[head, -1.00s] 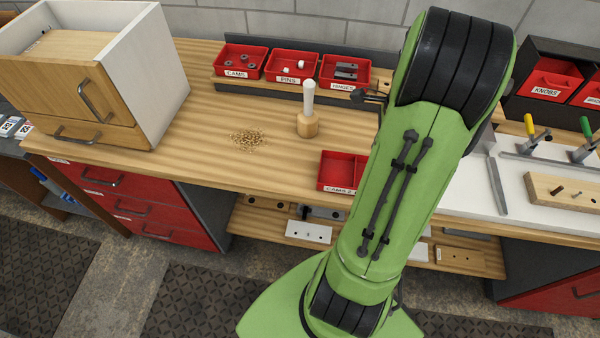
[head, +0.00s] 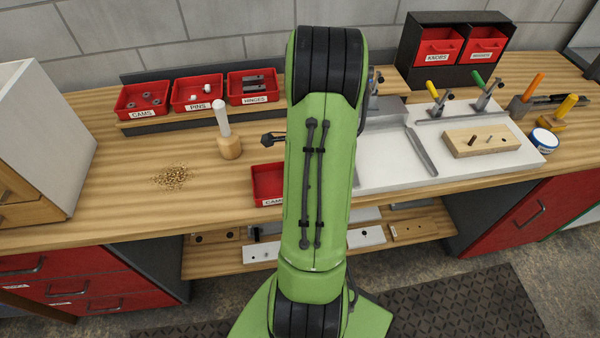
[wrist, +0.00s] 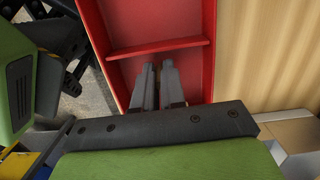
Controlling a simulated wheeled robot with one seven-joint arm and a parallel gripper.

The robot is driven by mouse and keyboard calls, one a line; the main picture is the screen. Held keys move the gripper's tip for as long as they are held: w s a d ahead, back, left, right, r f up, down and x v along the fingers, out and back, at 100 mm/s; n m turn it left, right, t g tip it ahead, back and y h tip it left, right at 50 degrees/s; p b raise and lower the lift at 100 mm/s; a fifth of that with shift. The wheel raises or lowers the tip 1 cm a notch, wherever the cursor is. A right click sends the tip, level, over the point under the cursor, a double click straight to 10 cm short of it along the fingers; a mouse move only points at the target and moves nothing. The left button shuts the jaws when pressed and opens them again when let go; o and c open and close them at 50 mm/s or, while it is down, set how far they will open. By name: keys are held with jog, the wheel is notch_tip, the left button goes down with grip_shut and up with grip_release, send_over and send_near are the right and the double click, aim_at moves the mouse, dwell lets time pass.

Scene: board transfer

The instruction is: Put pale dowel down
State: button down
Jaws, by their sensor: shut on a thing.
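My gripper (wrist: 159,70) shows in the wrist view, its two grey fingers close together over a red divided tray (wrist: 165,48). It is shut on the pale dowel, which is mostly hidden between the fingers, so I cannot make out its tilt. The fingertips are near the tray's cross divider, on the side nearer my wrist. I cannot tell how high they are above the tray floor. In the head view my green arm hides the gripper and the right part of the same red tray (head: 267,181) on the bench.
A wooden block (head: 465,146) with pegs lies on a white board (head: 400,178) to the right. A white-handled mallet (head: 228,143) stands left of the tray, near wood shavings (head: 172,177). Red bins (head: 198,91) line the back.

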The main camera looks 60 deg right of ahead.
jog(key=c, duration=1.2)
grip_release()
notch_tip(320, 180, up, 12)
jog(key=s+d+p, duration=0.1)
jog(key=p, duration=0.2)
jog(key=w+a+r+n+t+h, duration=0.1)
jog(key=w+a+r+n, duration=0.3)
jog(key=a, duration=0.3)
jog(key=w+a+r+n+h, duration=0.1)
jog(key=a+r+n, duration=0.3)
jog(key=a+n, duration=0.3)
jog(key=s+a+r+n+t, duration=0.1)
jog(key=s+a+n, duration=0.2)
jog(key=a+n, duration=0.4)
jog(key=s+a+r+n+t+y, duration=0.1)
jog(key=s+a+n, duration=0.3)
jog(key=a+n, duration=0.4)
jog(key=shift+a+r+n+t, duration=0.3)
jog(key=shift+r+n+t, duration=0.4)
jog(key=shift+r+t, duration=0.1)
